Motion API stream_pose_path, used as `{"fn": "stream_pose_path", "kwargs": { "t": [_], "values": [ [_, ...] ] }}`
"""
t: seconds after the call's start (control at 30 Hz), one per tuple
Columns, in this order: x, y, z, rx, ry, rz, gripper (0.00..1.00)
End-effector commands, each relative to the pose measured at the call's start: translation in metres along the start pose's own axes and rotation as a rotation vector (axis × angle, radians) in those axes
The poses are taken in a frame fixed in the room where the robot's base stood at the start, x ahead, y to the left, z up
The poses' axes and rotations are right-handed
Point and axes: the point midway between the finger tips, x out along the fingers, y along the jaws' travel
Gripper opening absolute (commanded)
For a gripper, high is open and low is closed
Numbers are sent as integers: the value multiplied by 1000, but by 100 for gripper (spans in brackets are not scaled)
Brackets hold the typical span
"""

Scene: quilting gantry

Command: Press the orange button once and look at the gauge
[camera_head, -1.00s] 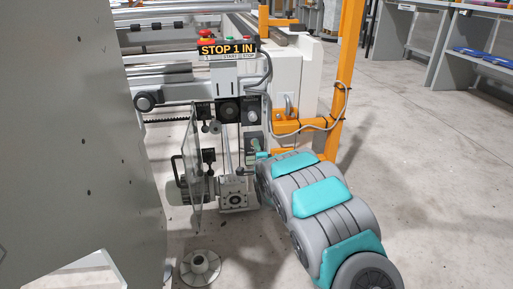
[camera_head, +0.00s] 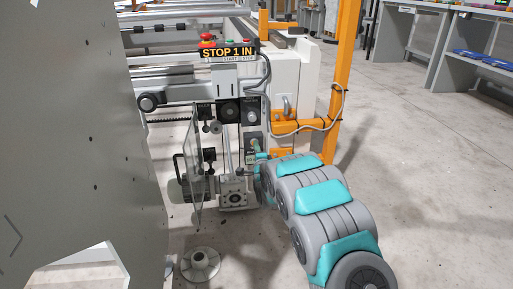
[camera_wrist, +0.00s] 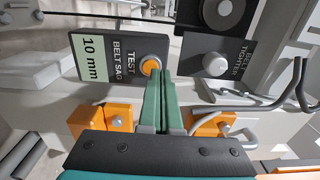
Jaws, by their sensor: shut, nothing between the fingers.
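The orange button (camera_wrist: 149,66) is a round orange disc on a dark panel (camera_wrist: 120,84) marked "TEST BELT SAG", in the wrist view. A pale green display (camera_wrist: 91,59) on the same panel reads "10 mm". My gripper (camera_wrist: 163,74) has its green fingers shut together and empty. Their tips lie just right of the button and overlap its lower right edge in the picture; I cannot tell whether they touch it. In the head view my gripper (camera_head: 259,155) is small, at the machine's end; the button is too small to make out there.
A "BELT TIGHTER" panel (camera_wrist: 228,59) with a pale round knob sits right of the button. Orange brackets (camera_wrist: 117,121) are below.

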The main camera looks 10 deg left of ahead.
Motion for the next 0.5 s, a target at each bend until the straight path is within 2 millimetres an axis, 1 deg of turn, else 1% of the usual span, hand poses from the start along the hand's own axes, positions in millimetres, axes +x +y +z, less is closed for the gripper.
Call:
{"fn": "stream_pose_path", "kwargs": {
  "t": [0.17, 0.27, 0.5],
  "values": [
    [-17, 4, 0, -1, 2, 12, 0],
    [-28, 2, 1, 0, 1, 7, 0],
    [-63, 3, 0, 0, 1, 10, 0]
  ]
}}
